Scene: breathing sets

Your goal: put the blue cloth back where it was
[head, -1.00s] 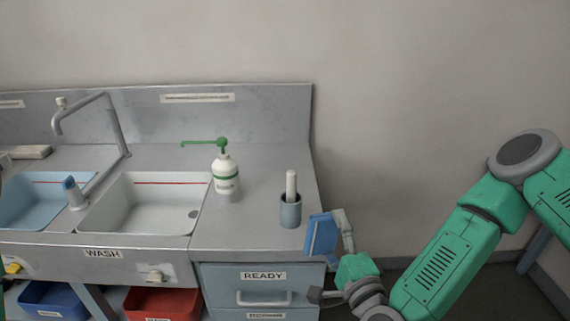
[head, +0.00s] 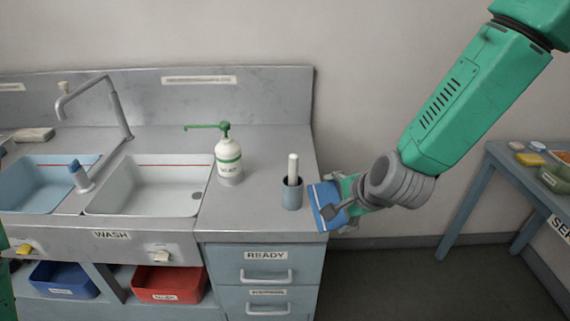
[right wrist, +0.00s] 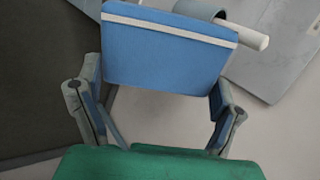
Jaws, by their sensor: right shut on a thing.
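The blue cloth (head: 327,204) has a pale stripe near one edge. My right gripper (head: 345,205) is shut on it at the right edge of the steel counter, beside the grey-blue cup. In the right wrist view the cloth (right wrist: 165,52) spans between the two fingers of the gripper (right wrist: 155,105), its striped edge pointing away from me. Whether the cloth touches the counter I cannot tell. My left gripper is not in view; only a sliver of green shows at the left edge of the head view.
The grey-blue cup (head: 291,195) with a white stick stands just left of the cloth. A pump bottle (head: 229,160) stands farther left, by the white basin (head: 150,197). Drawers marked READY (head: 265,256) are below. A side table (head: 497,165) with small items stands at the right.

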